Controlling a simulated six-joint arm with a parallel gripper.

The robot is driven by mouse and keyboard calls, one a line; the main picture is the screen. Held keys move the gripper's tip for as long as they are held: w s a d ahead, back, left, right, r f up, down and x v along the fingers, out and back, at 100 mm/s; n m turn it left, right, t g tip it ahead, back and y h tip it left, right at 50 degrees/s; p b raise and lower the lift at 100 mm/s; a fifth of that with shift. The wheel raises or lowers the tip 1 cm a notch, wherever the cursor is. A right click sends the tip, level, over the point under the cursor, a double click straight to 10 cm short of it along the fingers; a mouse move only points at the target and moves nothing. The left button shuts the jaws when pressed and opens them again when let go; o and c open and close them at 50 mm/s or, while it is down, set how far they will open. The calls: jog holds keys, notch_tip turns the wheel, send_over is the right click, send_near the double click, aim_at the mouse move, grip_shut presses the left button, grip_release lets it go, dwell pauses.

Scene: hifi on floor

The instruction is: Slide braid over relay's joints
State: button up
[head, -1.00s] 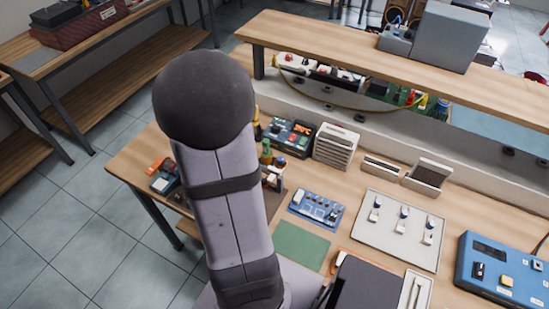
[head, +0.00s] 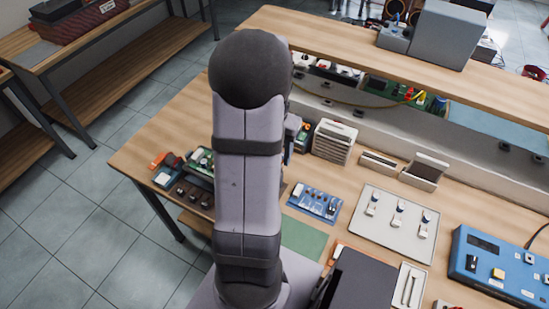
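My gripper is not visible; my own arm covers the middle of the head view and hides whatever lies behind it. I cannot make out any braid, and I cannot tell which part is the relay. A white panel (head: 365,243) on the bench carries several small upright parts with dark and pale bodies (head: 398,212). A small blue board (head: 296,188) with white parts lies to its left. A green board (head: 201,160) and a brown strip with dark round sockets (head: 190,194) sit at the left end of the bench.
A green mat (head: 308,238) lies partly behind my arm. A blue box (head: 478,276), a black slab (head: 362,289), a white tray (head: 408,290) and a slotted stand (head: 333,142) crowd the bench. A raised shelf (head: 340,45) runs along the back. Bare wood shows at the left (head: 150,147).

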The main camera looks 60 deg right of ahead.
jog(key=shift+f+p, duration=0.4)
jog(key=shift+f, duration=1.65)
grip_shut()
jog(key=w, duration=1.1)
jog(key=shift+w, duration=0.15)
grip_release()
